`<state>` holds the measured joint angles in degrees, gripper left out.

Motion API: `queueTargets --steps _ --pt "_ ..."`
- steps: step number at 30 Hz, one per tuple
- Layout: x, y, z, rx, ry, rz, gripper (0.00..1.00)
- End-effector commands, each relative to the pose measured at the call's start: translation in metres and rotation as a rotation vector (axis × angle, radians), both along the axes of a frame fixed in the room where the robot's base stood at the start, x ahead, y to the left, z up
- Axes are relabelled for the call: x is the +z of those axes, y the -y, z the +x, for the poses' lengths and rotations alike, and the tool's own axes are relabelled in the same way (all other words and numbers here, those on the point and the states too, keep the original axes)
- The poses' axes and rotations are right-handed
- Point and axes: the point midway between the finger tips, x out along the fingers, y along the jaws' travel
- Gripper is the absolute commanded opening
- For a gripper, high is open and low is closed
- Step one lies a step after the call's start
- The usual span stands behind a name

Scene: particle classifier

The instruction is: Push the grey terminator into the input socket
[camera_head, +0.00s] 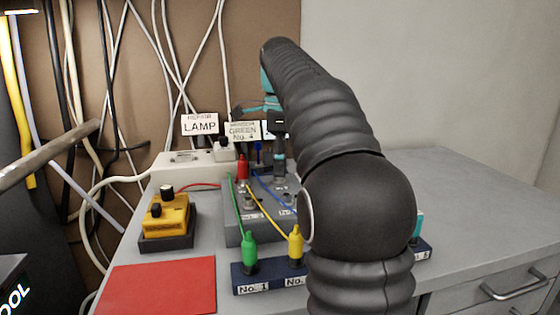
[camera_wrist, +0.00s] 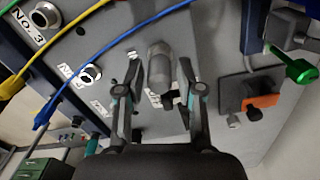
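The grey terminator (camera_wrist: 159,62), a short grey cylinder, shows in the wrist view against the grey instrument panel (camera_wrist: 205,30). My gripper (camera_wrist: 159,70) has one finger on each side of it, with a visible gap on both sides. The fingers are spread and do not appear to clamp it. A pale label shows behind the terminator, too small to read. I cannot tell how deep the terminator sits in a socket. In the head view my arm hides part of the grey instrument box (camera_head: 241,236).
Blue and yellow cables (camera_wrist: 95,55) cross left of the gripper. In the head view, green (camera_head: 249,248) and yellow (camera_head: 295,245) plugs stand in the front strip, and a red plug (camera_head: 243,168) is on the box. A yellow device (camera_head: 165,218) and red mat (camera_head: 160,286) are left.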

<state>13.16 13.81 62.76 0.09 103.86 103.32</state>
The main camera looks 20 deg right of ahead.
Motion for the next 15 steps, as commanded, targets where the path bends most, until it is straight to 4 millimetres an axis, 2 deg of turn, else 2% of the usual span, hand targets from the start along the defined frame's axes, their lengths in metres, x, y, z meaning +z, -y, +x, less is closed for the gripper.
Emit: queueTargets --steps 10,15 --pt "0.001 0.0 0.0 0.0 0.001 0.0 0.51" --pt "0.013 0.0 0.0 0.0 0.001 0.0 0.51"
